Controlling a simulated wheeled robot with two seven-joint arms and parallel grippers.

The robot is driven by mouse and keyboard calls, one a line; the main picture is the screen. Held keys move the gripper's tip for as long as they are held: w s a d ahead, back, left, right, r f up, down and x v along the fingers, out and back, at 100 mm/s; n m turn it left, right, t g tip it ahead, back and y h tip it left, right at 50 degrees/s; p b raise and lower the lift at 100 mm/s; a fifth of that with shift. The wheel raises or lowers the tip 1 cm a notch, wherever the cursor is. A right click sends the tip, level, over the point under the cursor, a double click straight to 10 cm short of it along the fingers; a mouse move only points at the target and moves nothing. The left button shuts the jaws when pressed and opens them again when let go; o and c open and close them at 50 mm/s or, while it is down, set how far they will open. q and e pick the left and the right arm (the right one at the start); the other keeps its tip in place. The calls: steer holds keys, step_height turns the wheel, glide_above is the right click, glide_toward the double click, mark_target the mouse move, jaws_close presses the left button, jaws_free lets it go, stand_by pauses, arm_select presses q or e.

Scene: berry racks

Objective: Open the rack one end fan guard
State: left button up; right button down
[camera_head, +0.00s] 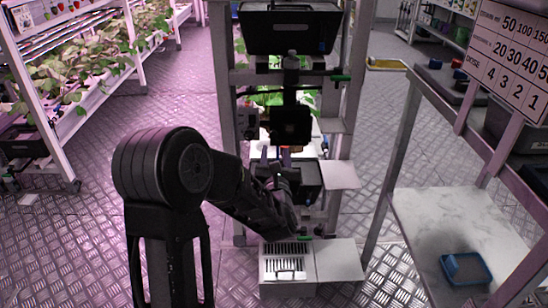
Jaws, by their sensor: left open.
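The rack end (226,130) stands straight ahead, a grey upright frame with black units mounted on it. My left arm comes in from the left and reaches to the lower middle of this frame. My left gripper (274,160) is open and empty, close in front of the frame, partly hidden by my own forearm. A dark box (309,178) sits just right of the gripper, with a pale flat panel (341,175) beside it. Which part is the fan guard is hard to tell, as my arm covers some of the area. My right gripper is out of view.
A pale box with slots (272,272) stands low before the rack. A plant rack (63,130) is at left. At right, a bench (425,215) holds a blue tray (467,268) below a dosing chart (510,50). The metal floor at left is mostly clear.

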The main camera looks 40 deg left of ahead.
mark_target(274, 135)
arm_select(q)
steer(key=shift+a+r+n, duration=0.15)
steer(key=shift+r+n, duration=0.05)
steer(key=shift+n, duration=0.1)
steer(key=x, duration=0.7)
steer(key=shift+w+a+b, duration=0.25)
steer(key=shift+w+b, duration=0.05)
jaws_close()
stand_by(1.3)
